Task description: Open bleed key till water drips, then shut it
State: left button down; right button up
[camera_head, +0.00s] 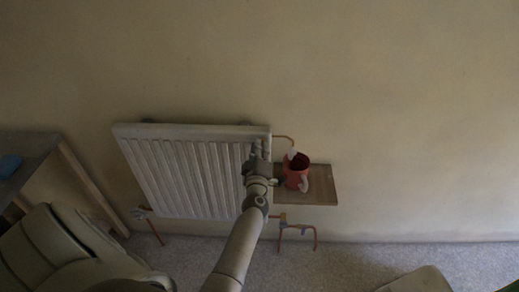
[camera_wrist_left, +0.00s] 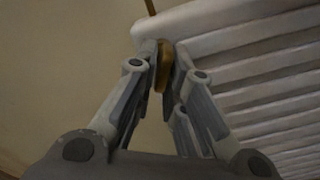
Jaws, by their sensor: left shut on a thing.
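The white ribbed radiator (camera_head: 183,178) hangs on the wall in the head view and fills the right of the left wrist view (camera_wrist_left: 265,75). My left gripper (camera_head: 257,150) is at the radiator's upper right corner. In the left wrist view its fingers (camera_wrist_left: 165,62) are shut on a small brass-coloured piece, which looks like the bleed key (camera_wrist_left: 166,75). In the head view the gripper hides the key. I see no water drops, but the view is small and dim. My right gripper is not in view.
A reddish mug-like pot (camera_head: 294,178) stands on a small wooden shelf (camera_head: 322,187), close right of my left gripper. Copper pipes (camera_head: 316,238) run below the shelf. The wall at right is bare.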

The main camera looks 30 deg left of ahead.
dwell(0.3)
pick_arm(q)
jog(key=c, duration=1.6)
grip_release()
jog(key=shift+w, duration=0.1)
